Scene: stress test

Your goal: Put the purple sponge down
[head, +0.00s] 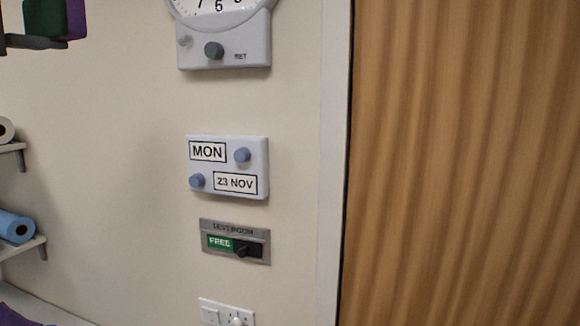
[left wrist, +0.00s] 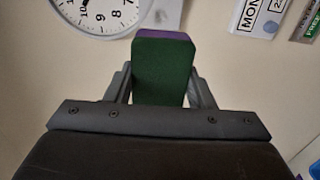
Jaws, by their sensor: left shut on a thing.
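The purple sponge (head: 76,20) shows at the top left edge of the head view, with a green layer on one side. In the left wrist view the sponge (left wrist: 162,70) shows mostly its green face, with a purple strip along the far end. My left gripper (left wrist: 162,84) is shut on it, one finger on each side. The left gripper (head: 42,28) is partly cut off in the head view. The sponge is held up in the air, with no surface touching it from below in view. My right gripper is in neither view.
A wall clock (head: 220,50), a date panel (head: 228,167), a room sign (head: 236,242) and a switch plate (head: 226,313) are on the wall. A wooden door (head: 460,160) is at the right. Shelves with rolls (head: 16,227) are at the left, above a white surface (head: 45,310).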

